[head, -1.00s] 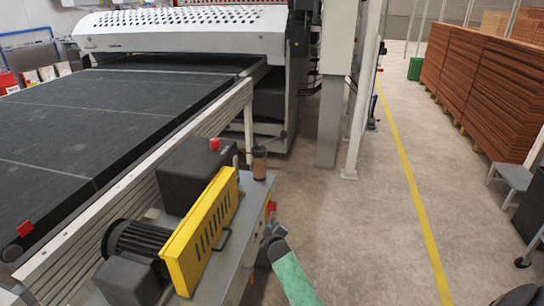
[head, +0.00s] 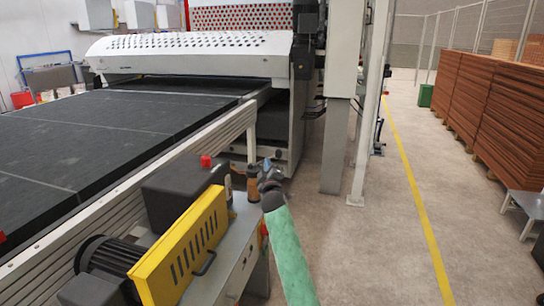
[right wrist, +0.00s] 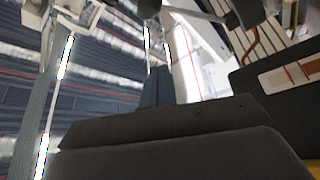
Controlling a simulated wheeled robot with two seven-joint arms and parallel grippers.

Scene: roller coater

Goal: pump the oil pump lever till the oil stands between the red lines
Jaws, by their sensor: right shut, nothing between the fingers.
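The oil pump's small brown reservoir (head: 253,183) stands at the far end of the grey cabinet (head: 225,250) in the head view. My right gripper (head: 268,172) is beside its right side at about the height of its top; I cannot tell whether they touch. The gripper is shut and empty. I cannot clearly make out the lever. In the right wrist view, a pale strip (right wrist: 292,74) with thin red lines and a brownish part lies in a dark panel at the right; the oil level is not clear. My left gripper is out of view.
A yellow guard (head: 185,245), a black motor (head: 108,258) and a dark box (head: 175,190) with a red button sit on the near side of the cabinet. A black conveyor (head: 90,140) runs at the left.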

